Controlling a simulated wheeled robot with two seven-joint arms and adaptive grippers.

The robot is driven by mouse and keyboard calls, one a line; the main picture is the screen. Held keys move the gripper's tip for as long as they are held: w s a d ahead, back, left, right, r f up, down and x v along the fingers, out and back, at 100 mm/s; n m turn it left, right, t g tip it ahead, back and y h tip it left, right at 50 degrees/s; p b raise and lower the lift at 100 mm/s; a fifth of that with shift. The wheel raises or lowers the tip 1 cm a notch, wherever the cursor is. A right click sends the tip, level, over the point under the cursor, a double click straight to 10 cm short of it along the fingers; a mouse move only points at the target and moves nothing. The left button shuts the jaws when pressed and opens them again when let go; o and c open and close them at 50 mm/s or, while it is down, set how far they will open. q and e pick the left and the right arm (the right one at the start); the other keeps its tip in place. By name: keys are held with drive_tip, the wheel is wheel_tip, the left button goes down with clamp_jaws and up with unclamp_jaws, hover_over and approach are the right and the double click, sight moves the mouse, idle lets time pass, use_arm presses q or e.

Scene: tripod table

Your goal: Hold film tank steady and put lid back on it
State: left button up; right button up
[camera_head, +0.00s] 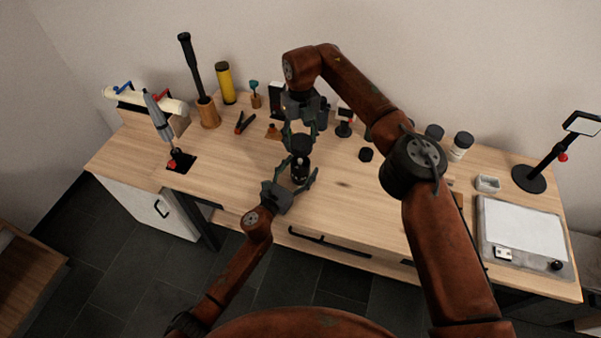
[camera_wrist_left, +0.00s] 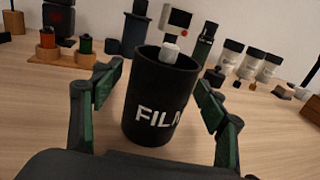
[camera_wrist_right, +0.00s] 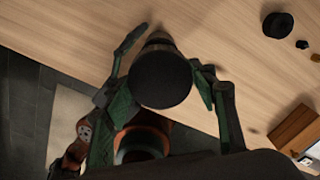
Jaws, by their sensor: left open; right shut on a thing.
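The black film tank (camera_head: 300,172) stands upright on the wooden table, near its front edge. In the left wrist view the tank (camera_wrist_left: 152,105) shows white "FILM" lettering, an open top and a pale central piece inside. My left gripper (camera_head: 290,185) is open, with its fingers on either side of the tank and gaps visible. My right gripper (camera_head: 300,131) points down from above, shut on the round black lid (camera_head: 301,145). The lid (camera_wrist_right: 160,79) fills the space between its fingers in the right wrist view and hides most of what is below. The lid is above the tank, apart from it.
Behind the tank stand several bottles and a small-screened device (camera_head: 345,119). A yellow cylinder (camera_head: 226,83) and a wooden holder (camera_head: 208,112) are at the back left. A light panel (camera_head: 522,232) is on the right. The table just right of the tank is mostly clear.

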use_arm(q)
drive_tip(key=shift+c, duration=0.2)
drive_tip(key=c, duration=1.7)
drive_tip(key=shift+c, duration=0.2)
use_arm(e)
drive_tip(key=shift+f, duration=2.5)
